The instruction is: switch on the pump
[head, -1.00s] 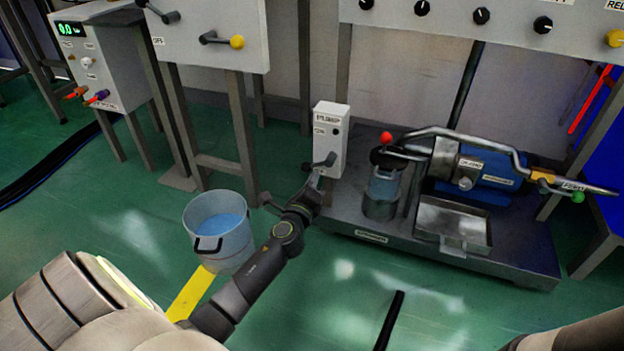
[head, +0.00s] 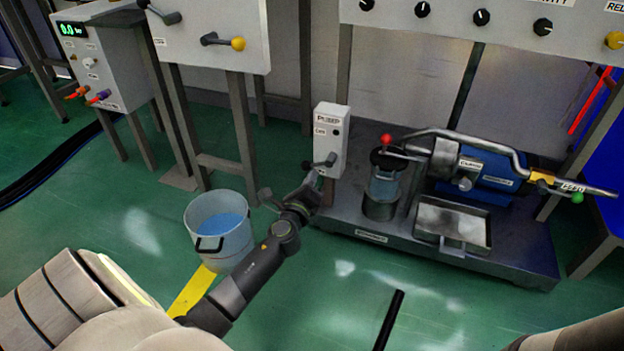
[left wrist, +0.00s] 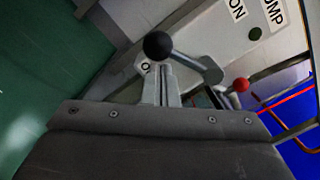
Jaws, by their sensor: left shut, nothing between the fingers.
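The pump switch box (head: 330,138) is a pale box labelled PUMP, standing at the left end of the machine base. Its lever (head: 326,161) has a dark knob that points left. In the left wrist view the black knob (left wrist: 158,46) and grey lever arm (left wrist: 200,68) show large, with an ON label (left wrist: 237,9) on the box and an "O" mark (left wrist: 145,66). My left gripper (head: 315,178) is shut and empty, just below the lever. In the left wrist view its fingertips (left wrist: 160,80) are right by the knob; I cannot tell whether they touch. My right gripper is out of view.
A bucket of blue liquid (head: 219,231) stands on the floor left of my left forearm. The machine base (head: 490,262) carries a blue pump (head: 485,169), a red-knobbed lever (head: 386,139) and a metal tray (head: 453,222). A panel with knobs (head: 481,17) is above. Green floor is open in front.

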